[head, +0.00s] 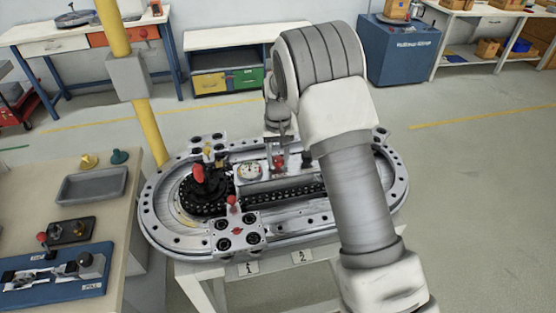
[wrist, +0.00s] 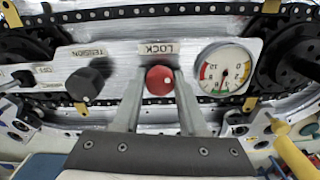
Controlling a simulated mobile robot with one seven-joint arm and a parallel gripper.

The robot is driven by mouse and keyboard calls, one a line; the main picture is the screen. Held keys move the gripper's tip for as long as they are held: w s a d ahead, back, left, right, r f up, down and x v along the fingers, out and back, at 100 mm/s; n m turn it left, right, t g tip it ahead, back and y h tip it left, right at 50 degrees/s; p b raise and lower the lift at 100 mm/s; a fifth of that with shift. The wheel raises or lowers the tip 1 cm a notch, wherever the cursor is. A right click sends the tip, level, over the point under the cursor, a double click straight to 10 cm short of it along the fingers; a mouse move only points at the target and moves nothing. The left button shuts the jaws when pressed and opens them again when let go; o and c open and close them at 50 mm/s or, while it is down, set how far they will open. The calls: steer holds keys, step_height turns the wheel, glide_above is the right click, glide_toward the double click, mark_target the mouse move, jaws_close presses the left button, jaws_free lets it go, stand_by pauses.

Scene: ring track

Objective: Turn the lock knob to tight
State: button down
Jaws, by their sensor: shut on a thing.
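The red lock knob (wrist: 158,80) sits on the metal panel just below the upside-down LOCK label (wrist: 157,48) in the wrist view. My gripper (wrist: 159,84) has one finger on each side of it and is shut on it. In the head view the red knob (head: 279,163) shows under my gripper (head: 280,150), at the middle of the ring track (head: 160,222). No tight mark is readable, so I cannot tell how far the knob is turned.
The dark TENSION knob (wrist: 86,83) is left of my fingers and the dial gauge (wrist: 224,70) right of them. A black chain (wrist: 130,14) runs along the track. Red-topped levers (head: 198,174) stand at the track's left. A workbench (head: 100,228) stands left.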

mark_target(278, 159)
steer(key=m, duration=0.6)
stand_by(0.5)
steer(key=shift+c, duration=2.2)
jaws_free()
steer(key=shift+r, duration=0.1)
step_height(278, 159, up, 17)
steer(key=shift+r, duration=0.15)
